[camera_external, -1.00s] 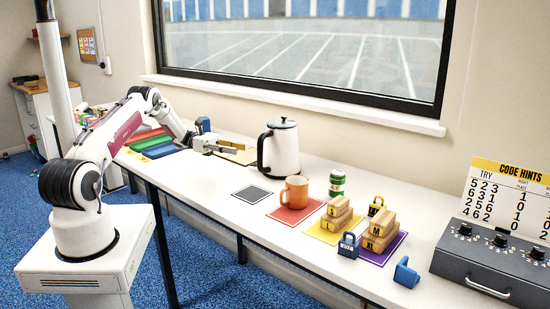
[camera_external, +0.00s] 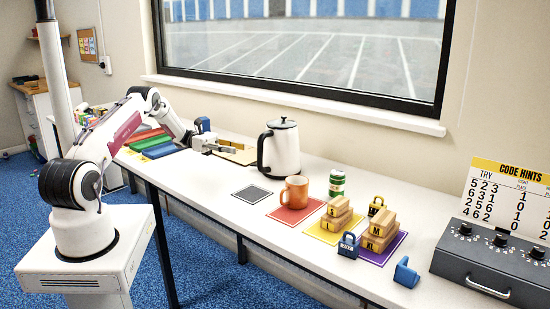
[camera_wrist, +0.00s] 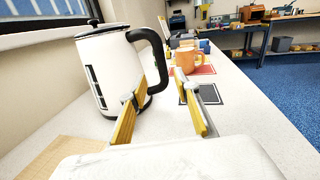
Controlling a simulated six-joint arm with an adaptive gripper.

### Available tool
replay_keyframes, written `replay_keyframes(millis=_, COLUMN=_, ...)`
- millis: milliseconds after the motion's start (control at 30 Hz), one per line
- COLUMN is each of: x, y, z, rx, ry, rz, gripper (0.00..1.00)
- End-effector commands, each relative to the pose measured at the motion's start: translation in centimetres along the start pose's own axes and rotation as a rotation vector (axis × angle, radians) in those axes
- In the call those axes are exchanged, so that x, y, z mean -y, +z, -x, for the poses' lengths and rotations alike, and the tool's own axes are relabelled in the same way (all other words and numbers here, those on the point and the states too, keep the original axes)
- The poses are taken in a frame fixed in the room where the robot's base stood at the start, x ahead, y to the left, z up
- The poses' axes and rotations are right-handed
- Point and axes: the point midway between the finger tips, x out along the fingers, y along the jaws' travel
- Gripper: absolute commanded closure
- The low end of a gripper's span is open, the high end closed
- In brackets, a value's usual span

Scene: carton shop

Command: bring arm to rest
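My gripper (camera_external: 228,149) is held above the bench, left of the white kettle (camera_external: 281,150) in the external view. In the wrist view my gripper (camera_wrist: 161,118) has its two yellow-padded fingers apart with nothing between them. The kettle (camera_wrist: 105,75) with its black handle stands ahead and left of the fingers in that view. It looks apart from them, though the left fingertip overlaps the handle in the picture.
An orange mug (camera_external: 294,192) stands on a red mat, with a dark square (camera_external: 252,195) to its left. Coloured strips (camera_external: 150,140) lie behind my arm.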

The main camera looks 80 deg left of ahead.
Motion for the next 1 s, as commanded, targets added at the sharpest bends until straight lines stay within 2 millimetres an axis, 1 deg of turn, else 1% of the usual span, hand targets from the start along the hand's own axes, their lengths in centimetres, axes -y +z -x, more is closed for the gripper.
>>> replay_keyframes(millis=167, x=-0.5, y=1.3, z=-0.9, rx=-0.024, ry=0.011, rz=0.022, gripper=0.69)
replay_keyframes(millis=267, x=-1.1, y=2.7, z=-1.8, rx=-0.049, ry=0.027, rz=0.050, gripper=0.69)
replay_keyframes(millis=500, x=-2.5, y=7.1, z=-4.6, rx=-0.118, ry=0.093, rz=0.144, gripper=0.69)
replay_keyframes(millis=733, x=-3.3, y=11.4, z=-7.3, rx=-0.163, ry=0.166, rz=0.232, gripper=0.69)
replay_keyframes(millis=1000, x=-5.5, y=17.1, z=-13.1, rx=-0.110, ry=0.328, rz=0.341, gripper=0.69)
